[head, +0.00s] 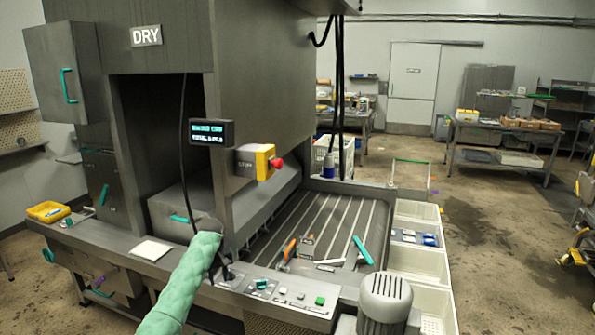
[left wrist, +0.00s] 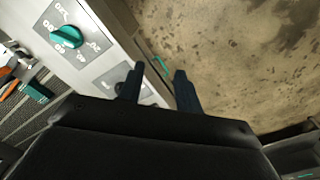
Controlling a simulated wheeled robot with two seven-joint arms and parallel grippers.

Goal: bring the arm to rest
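My left gripper (head: 226,272) is dark and small there, hanging over the left part of the control panel (head: 290,298). In the left wrist view the two dark fingers of the left gripper (left wrist: 157,80) stand apart with nothing held between them. They point past the panel's edge toward the floor. My right gripper is in neither view.
A teal dial (left wrist: 67,37) is close by on the panel. An orange-handled tool (head: 290,249) and a teal bar (head: 363,250) lie on the slatted bed (head: 330,215). A grey motor (head: 385,298) stands at front right. White bins (head: 418,262) line the right side. Black cables hang above.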

